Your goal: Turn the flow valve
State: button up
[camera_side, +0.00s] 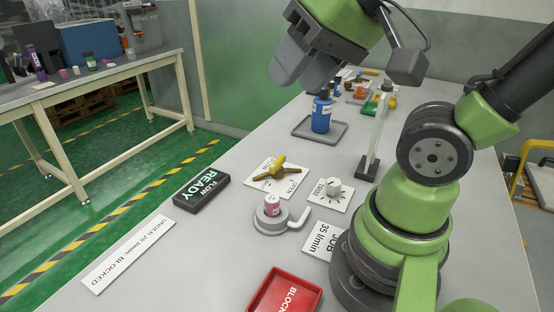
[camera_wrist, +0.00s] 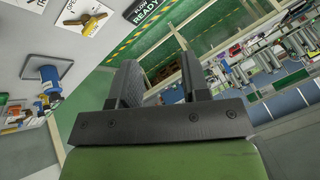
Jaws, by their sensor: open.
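The flow valve (camera_side: 277,170) is a yellow-brown handle on a white plate with an "OPEN" mark, in the middle of the table in the side view. It also shows at the top left of the wrist view (camera_wrist: 88,17). My gripper (camera_side: 293,78) is held high above the table, beyond the valve and apart from it. In the wrist view its two dark fingers (camera_wrist: 160,80) are spread with nothing between them. A black sign (camera_side: 202,190) reading "FLOW READY" lies left of the valve.
A white TRIM knob (camera_side: 333,186) sits right of the valve. In front is a grey round holder (camera_side: 270,222) with a pink-capped vial. A blue bottle (camera_side: 321,115) stands on a grey tray (camera_side: 301,128) behind. A clear upright column (camera_side: 375,140) and red tray (camera_side: 262,292) flank the area.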

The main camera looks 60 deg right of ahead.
jog(key=w+d+f+m+g+h, duration=0.1)
jog(key=w+d+f+m+g, duration=0.1)
jog(key=w+d+m, duration=0.4)
jog(key=m+g, duration=0.5)
jog(key=m, duration=0.2)
send_over(277, 161)
notch_tip(277, 161, down, 16)
jog(key=shift+h, duration=0.3)
notch_tip(277, 161, down, 10)
jog(key=shift+d, duration=0.1)
grip_shut()
